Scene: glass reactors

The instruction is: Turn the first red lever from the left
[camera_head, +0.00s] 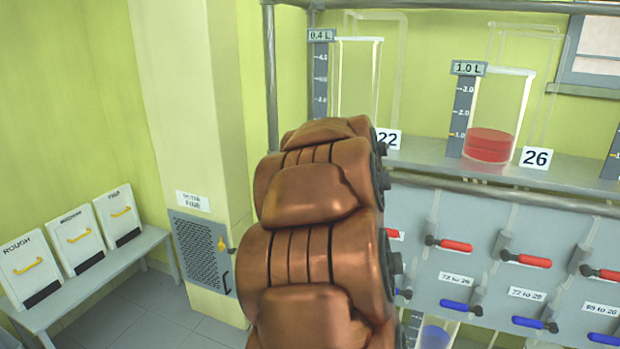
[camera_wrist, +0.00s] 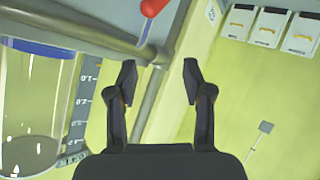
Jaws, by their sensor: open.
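Red levers run in a row along the grey panel in the head view. The leftmost red bit (camera_head: 395,234) shows just past my copper arm, which hides most of it. Two more red levers (camera_head: 455,246) (camera_head: 533,261) lie farther right, roughly level. In the wrist view, a red lever end (camera_wrist: 152,7) is at the top edge, beyond my fingertips and cut off by the frame. Which lever it is, I cannot tell for sure. My gripper (camera_wrist: 159,78) is open and empty, apart from the lever. My arm hides it in the head view.
Blue levers (camera_head: 456,307) sit below the red ones. A glass reactor with red liquid (camera_head: 489,145) stands on the shelf above. A grey rack post (camera_head: 270,80) is close by; a bar (camera_wrist: 100,32) crosses near my fingertips.

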